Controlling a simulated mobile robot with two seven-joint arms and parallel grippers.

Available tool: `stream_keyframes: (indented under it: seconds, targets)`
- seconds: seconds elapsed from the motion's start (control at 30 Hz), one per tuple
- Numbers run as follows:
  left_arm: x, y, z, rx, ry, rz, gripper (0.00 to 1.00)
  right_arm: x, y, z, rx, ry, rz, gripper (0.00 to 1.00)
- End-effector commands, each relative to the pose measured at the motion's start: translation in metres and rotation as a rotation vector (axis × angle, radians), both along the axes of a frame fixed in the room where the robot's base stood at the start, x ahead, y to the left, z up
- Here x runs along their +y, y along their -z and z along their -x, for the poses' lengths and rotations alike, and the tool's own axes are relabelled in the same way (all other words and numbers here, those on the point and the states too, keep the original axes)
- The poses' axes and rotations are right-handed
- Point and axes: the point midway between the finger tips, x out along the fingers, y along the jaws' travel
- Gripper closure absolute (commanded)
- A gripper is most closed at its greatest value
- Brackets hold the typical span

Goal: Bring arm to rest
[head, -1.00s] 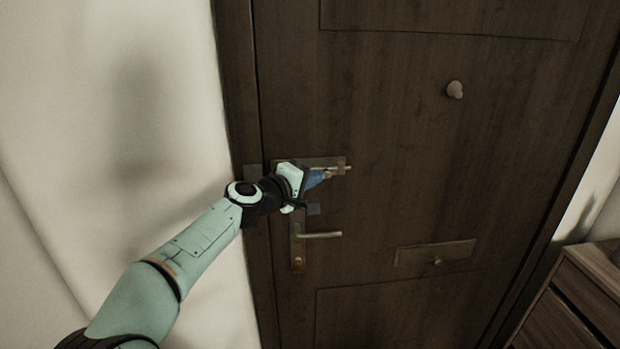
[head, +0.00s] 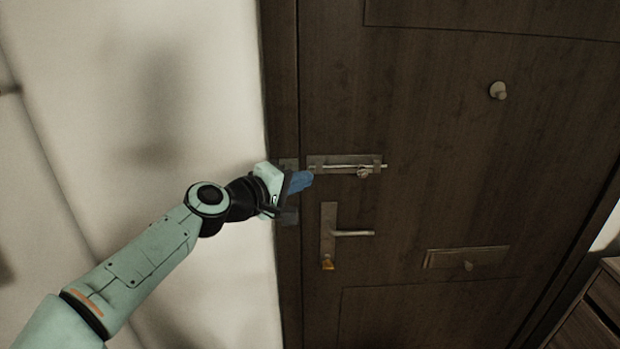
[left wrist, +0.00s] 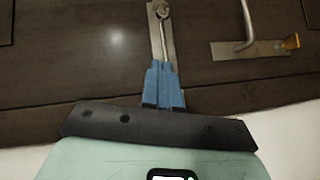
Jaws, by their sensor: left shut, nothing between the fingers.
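My left gripper (head: 300,181) is shut and empty, with blue fingertips, in front of the door frame's left side in the head view. It is just left of the sliding bolt (head: 345,167) on the dark wooden door (head: 430,130). In the left wrist view my shut blue fingers (left wrist: 164,85) line up in the picture with the bolt's rod (left wrist: 167,40). I cannot tell exactly how far apart they are. My right gripper is not in view.
A lever handle (head: 352,233) on its plate sits below the bolt. A round knob (head: 497,90) and a mail flap (head: 468,257) are farther right. A pale wall (head: 130,120) stands on the left. A wooden drawer unit (head: 590,315) is at the lower right.

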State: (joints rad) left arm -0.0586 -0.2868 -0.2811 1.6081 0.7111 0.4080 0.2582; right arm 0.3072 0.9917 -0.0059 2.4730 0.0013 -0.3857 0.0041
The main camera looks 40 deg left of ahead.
Motion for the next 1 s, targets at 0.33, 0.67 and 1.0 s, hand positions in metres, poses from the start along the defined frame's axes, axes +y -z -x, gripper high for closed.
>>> stream_keyframes:
  seconds: [0.33, 0.67, 1.0]
  targets:
    - [0.000, 0.000, 0.001, 0.000, 0.001, -0.001, 1.00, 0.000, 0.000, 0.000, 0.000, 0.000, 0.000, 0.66]
    - [-0.003, 0.014, -0.007, 0.029, 0.003, -0.013, 1.00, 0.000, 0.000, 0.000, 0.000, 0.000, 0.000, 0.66]
    - [-0.044, 0.224, -0.058, 0.405, 0.064, -0.203, 1.00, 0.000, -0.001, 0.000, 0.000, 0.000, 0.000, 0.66]
